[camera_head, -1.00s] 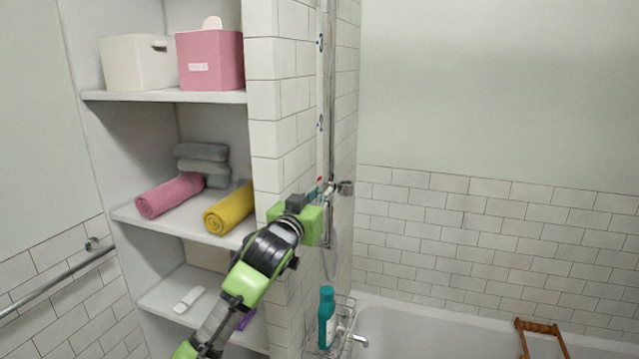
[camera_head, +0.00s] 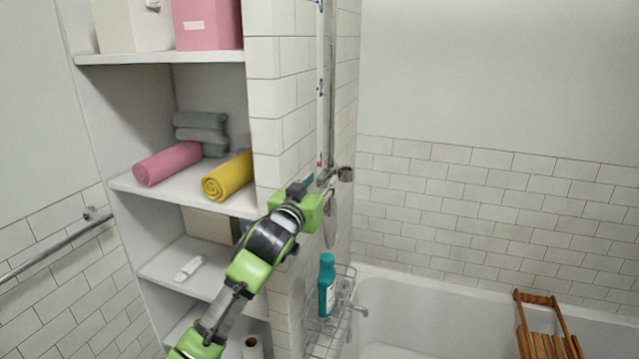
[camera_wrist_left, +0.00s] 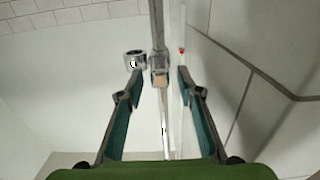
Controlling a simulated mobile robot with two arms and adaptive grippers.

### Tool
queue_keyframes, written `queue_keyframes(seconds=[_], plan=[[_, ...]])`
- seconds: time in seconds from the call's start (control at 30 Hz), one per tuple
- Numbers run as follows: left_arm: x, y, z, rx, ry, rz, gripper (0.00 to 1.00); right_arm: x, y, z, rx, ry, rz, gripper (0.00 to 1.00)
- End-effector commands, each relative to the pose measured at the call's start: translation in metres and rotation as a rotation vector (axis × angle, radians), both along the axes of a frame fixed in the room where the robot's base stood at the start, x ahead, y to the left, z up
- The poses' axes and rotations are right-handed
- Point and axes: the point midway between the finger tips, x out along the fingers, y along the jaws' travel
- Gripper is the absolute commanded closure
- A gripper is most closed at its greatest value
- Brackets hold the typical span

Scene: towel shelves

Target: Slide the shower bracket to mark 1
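The chrome shower bracket (camera_head: 345,174) sits on the upright rail (camera_head: 332,95) at the tiled corner, in the head view. A white strip beside the rail carries small dark marks (camera_head: 320,87) above the bracket; I cannot read their numbers. My left gripper (camera_head: 318,185) is at the bracket's height. In the left wrist view its fingers (camera_wrist_left: 160,85) stand apart, one on each side of the bracket body (camera_wrist_left: 160,75), with visible gaps. The bracket's ring (camera_wrist_left: 134,60) is by the left fingertip. A small red mark (camera_wrist_left: 181,50) shows near the right fingertip. My right gripper is out of view.
Shelves with a pink towel (camera_head: 167,163), a yellow towel (camera_head: 228,177) and a pink box (camera_head: 208,25) stand left of the tiled pillar. Below the gripper, a wire caddy (camera_head: 343,318) holds a teal bottle (camera_head: 327,285). The bathtub (camera_head: 455,285) lies right.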

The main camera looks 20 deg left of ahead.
Motion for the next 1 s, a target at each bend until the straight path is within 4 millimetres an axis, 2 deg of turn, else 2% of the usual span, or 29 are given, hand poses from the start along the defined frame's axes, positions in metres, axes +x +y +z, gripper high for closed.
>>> queue_keyframes(seconds=[0.23, 0.37, 0.8, 1.0], plan=[[-0.002, 0.000, 0.001, 0.000, -0.003, 0.000, 0.67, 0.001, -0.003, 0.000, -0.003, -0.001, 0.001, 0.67], [-0.014, 0.000, 0.001, 0.000, -0.003, -0.001, 0.67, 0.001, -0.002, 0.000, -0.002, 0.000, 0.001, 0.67], [-0.096, 0.003, 0.000, 0.000, -0.001, -0.001, 0.67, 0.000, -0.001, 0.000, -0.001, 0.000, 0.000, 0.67], [-0.116, 0.004, 0.000, 0.001, 0.000, 0.000, 0.67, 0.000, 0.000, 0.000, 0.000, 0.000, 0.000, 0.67]])
